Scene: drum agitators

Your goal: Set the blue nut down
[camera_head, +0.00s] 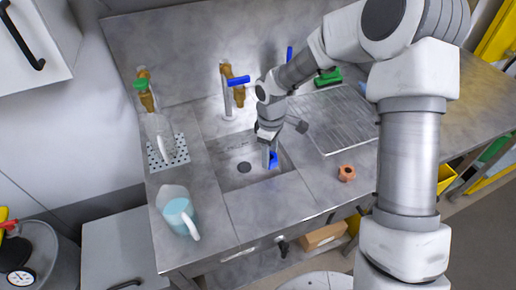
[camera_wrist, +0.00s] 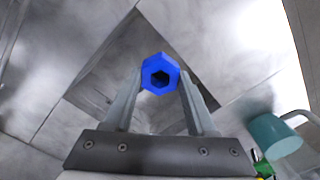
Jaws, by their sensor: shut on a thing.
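The blue nut (camera_wrist: 147,67) is a hexagonal ring with a dark hole, held between the two fingertips of my gripper (camera_wrist: 160,84) in the wrist view. In the head view the blue nut (camera_head: 273,158) shows at the tip of my gripper (camera_head: 269,159), over the sink basin (camera_head: 238,181). My gripper is shut on it and points down. I cannot tell how high the nut is above the basin floor.
An orange-brown nut (camera_head: 346,172) lies on the counter right of the sink. A jug with blue liquid (camera_head: 178,213) stands at the front left. A blue-handled tap (camera_head: 238,82) is behind the basin, and a ribbed drainboard (camera_head: 338,118) lies to the right. The front counter (camera_head: 262,207) is clear.

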